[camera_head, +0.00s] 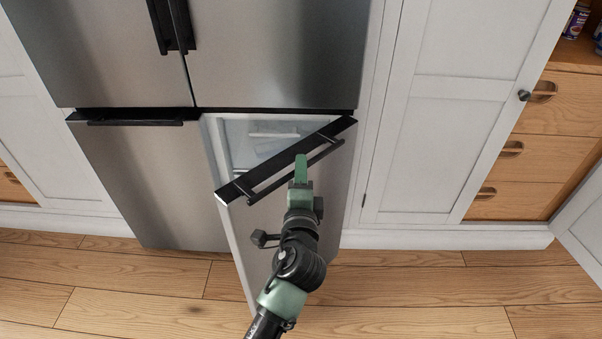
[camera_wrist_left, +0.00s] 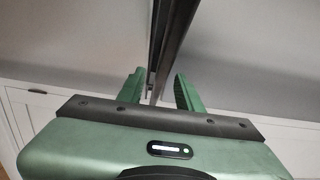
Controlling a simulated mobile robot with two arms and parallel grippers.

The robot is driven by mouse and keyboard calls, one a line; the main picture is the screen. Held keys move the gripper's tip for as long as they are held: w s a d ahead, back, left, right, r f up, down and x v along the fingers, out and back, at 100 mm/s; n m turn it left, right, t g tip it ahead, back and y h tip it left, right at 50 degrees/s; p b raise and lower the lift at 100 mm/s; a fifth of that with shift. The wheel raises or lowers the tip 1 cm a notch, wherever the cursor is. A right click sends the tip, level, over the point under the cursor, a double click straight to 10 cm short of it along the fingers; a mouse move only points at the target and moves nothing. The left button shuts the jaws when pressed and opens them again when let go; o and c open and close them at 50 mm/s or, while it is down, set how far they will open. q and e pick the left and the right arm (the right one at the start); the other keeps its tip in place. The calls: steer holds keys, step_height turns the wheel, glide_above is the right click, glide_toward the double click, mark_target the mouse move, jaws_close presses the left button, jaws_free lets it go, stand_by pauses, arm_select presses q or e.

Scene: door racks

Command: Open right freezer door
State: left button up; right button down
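The right freezer door (camera_head: 335,190) is the lower right steel door. It stands partly open, hinged at its right side, with its free left edge swung out toward me. Its dark bar handle (camera_head: 268,188) runs along the top of its front. My left gripper (camera_head: 301,168) is at this handle, in front of the door. In the left wrist view the two green fingers (camera_wrist_left: 160,92) are apart, with the dark handle (camera_wrist_left: 172,45) running up between them. I see a gap beside the bar, so the fingers look open around it. My right gripper is in neither view.
The left freezer door (camera_head: 150,180) and the upper fridge doors (camera_head: 270,50) are shut. The white freezer interior (camera_head: 250,135) shows through the gap. White cabinets (camera_head: 440,140) stand to the right, beside wooden drawers (camera_head: 540,140). The wooden floor (camera_head: 130,290) in front is clear.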

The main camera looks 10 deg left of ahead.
arm_select(q)
steer(key=shift+s, duration=0.1)
steer(key=s+d, duration=0.1)
steer(key=s, duration=0.6)
steer(key=shift+s, duration=0.3)
